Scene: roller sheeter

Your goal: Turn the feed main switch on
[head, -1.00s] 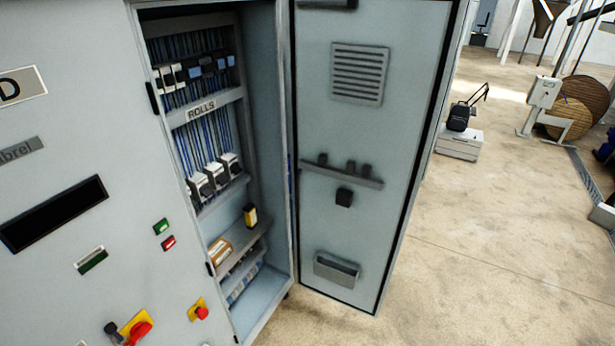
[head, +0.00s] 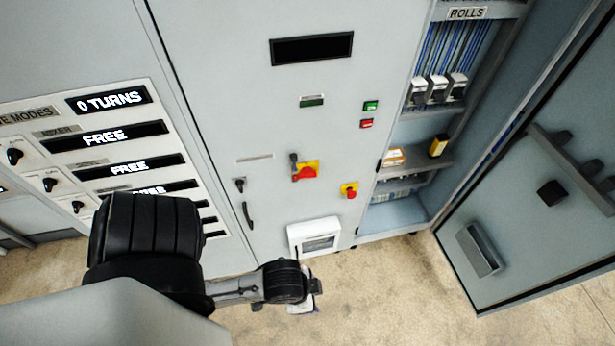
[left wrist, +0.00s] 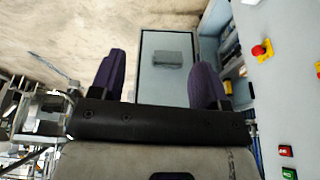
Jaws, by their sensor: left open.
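A red rotary switch on a yellow plate (head: 306,171), with a black lever part at its left, is on the grey cabinet front in the head view. I cannot read a label naming it as the feed main switch. Only a yellow edge (left wrist: 318,69) that may be its plate shows in the left wrist view. My left gripper (head: 308,300) is below and in front of the panel, mostly hidden by its wrist. In the left wrist view its dark fingers (left wrist: 157,80) are apart with nothing between them. My right gripper is not in view.
A red stop button on yellow (head: 349,190) and green and red buttons (head: 369,112) are to the switch's right. A white box (head: 314,236) protrudes below. A black door handle (head: 247,214) is at lower left. The open cabinet door (head: 545,225) stands at right.

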